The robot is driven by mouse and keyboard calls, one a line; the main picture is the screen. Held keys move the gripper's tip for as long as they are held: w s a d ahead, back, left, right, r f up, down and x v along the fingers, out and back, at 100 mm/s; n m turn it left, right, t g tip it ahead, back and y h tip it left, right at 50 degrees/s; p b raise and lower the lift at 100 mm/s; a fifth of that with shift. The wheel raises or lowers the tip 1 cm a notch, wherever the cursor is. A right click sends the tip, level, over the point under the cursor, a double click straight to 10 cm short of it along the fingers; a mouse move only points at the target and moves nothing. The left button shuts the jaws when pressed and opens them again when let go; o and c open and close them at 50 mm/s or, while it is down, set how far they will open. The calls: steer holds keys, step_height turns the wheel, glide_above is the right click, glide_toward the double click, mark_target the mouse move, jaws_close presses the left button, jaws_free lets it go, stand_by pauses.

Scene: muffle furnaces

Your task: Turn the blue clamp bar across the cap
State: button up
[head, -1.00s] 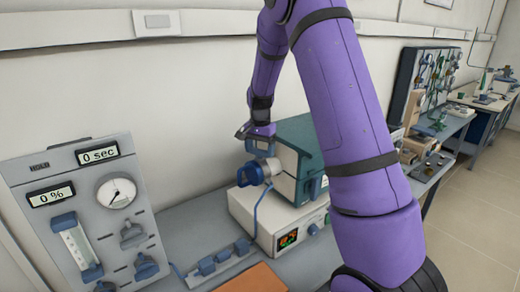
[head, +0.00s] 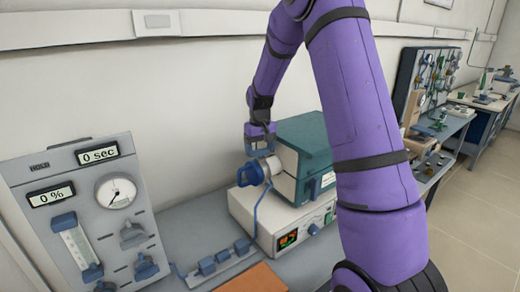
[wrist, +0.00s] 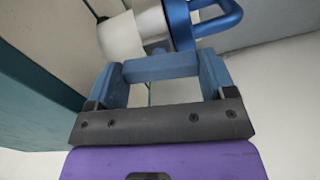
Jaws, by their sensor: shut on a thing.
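The blue cap (head: 250,173) with its loop handle sits on the left end of a pale metal tube (head: 272,165) at the teal furnace (head: 305,140). In the wrist view the cap (wrist: 218,22) is at the top, beside the pale tube end (wrist: 138,32). My gripper (head: 261,143) reaches down from above, right over the tube and cap. In the wrist view its two fingers are shut on the blue clamp bar (wrist: 160,67), which spans between them just short of the tube. The bar's far side is hidden.
The furnace stands on a white control box (head: 290,222) with a lit display. A grey gauge panel (head: 85,215) stands at the left. Blue fittings (head: 225,258) and an orange board (head: 255,278) lie in front. The wall is close behind.

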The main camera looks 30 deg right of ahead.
mark_target(260, 150)
steer(key=shift+n, duration=0.9)
steer(key=o, duration=0.9)
step_height(260, 150, up, 11)
steer(key=shift+f, duration=0.1)
stand_by(0.5)
